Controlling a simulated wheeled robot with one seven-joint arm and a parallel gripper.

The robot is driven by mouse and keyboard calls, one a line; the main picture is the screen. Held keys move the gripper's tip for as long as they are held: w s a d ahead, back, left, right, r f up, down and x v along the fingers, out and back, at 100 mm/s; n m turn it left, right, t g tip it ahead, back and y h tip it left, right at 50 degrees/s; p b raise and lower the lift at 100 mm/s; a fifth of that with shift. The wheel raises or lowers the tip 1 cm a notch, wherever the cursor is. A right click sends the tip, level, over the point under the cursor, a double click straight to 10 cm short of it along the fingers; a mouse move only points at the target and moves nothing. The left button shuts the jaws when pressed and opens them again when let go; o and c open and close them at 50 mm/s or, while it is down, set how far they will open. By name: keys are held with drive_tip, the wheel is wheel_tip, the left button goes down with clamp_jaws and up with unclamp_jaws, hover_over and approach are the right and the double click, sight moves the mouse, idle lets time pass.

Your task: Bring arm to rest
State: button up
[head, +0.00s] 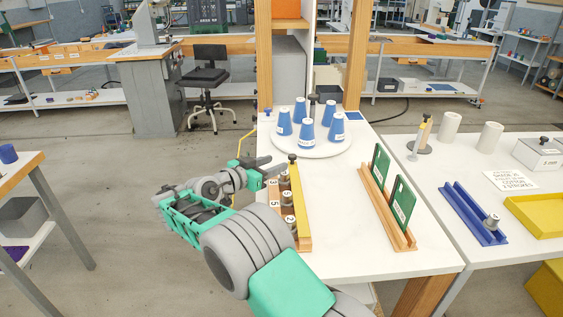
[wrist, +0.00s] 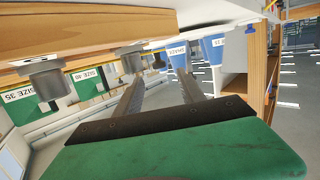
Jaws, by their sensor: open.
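My arm reaches in from the bottom of the head view, and my gripper (head: 272,166) is at the left edge of the white table (head: 340,255). In the wrist view my gripper (wrist: 158,78) has its two dark fingers apart, with nothing seen between them. In the head view it is close to the back end of a wooden rack (head: 304,242) holding several numbered metal pieces (head: 287,198) beside a yellow strip (head: 295,195). My forearm partly hides the rack's left side. I cannot tell whether a finger touches the rack.
Blue cones (head: 307,131) stand on a round white plate (head: 322,153) at the back. Green boards (head: 403,203) stand in a wooden holder (head: 372,190) at right. Further right are a blue tray (head: 465,212) and a yellow tray (head: 540,215). Open floor (head: 110,210) lies left.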

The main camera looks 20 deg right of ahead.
drive_tip(key=shift+s+a, duration=0.2)
drive_tip(key=shift+a, duration=0.15)
